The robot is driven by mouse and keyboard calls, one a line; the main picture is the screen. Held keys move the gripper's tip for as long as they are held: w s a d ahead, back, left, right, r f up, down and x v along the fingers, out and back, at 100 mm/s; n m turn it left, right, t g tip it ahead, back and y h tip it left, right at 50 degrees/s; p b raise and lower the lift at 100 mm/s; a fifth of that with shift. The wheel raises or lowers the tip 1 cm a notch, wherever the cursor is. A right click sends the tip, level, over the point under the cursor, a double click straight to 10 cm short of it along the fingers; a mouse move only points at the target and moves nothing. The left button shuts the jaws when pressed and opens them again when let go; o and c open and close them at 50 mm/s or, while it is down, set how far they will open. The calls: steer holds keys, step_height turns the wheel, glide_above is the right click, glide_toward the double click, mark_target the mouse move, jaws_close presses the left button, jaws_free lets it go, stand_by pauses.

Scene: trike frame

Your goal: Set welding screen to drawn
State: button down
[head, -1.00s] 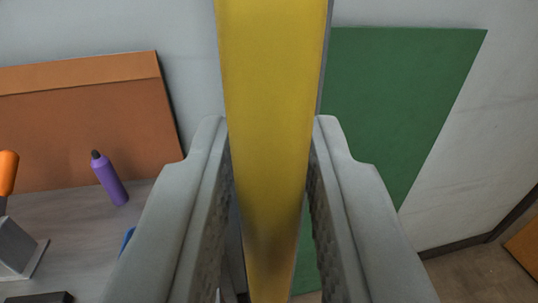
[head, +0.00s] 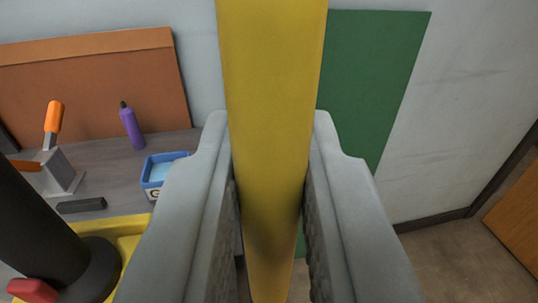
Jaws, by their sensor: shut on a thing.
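The welding screen appears as a dark green panel (head: 370,90) against the grey wall, right of centre. A tall yellow bar (head: 272,120) runs from the top of the view down between my fingers, in front of the panel's left side. I cannot tell for certain whether the bar is joined to the green panel. My gripper (head: 270,165) is shut on the yellow bar, with one grey finger on each side of it. The bar and fingers hide part of the panel and the floor behind.
On the left, a grey bench (head: 110,170) holds a purple bottle (head: 132,126), a blue bin (head: 155,176), an orange-handled clamp (head: 54,118) and a dark block (head: 81,205). A yellow tray (head: 125,232) with a black cylinder (head: 38,235) is nearer. An orange-brown board (head: 95,90) stands behind. Floor (head: 445,260) shows clear at right.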

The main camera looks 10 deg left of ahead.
steer(key=s+d, duration=0.3)
steer(key=s, duration=0.7)
steer(key=shift+s+d, duration=0.15)
steer(key=shift+s, duration=0.05)
steer(key=c, duration=1.4)
jaws_free()
steer(key=shift+s+d, duration=0.1)
steer(key=shift+c, duration=0.2)
steer(key=shift+s, duration=0.1)
steer(key=s+d, duration=0.2)
steer(key=s, duration=1.5)
steer(key=shift+s+r, duration=0.1)
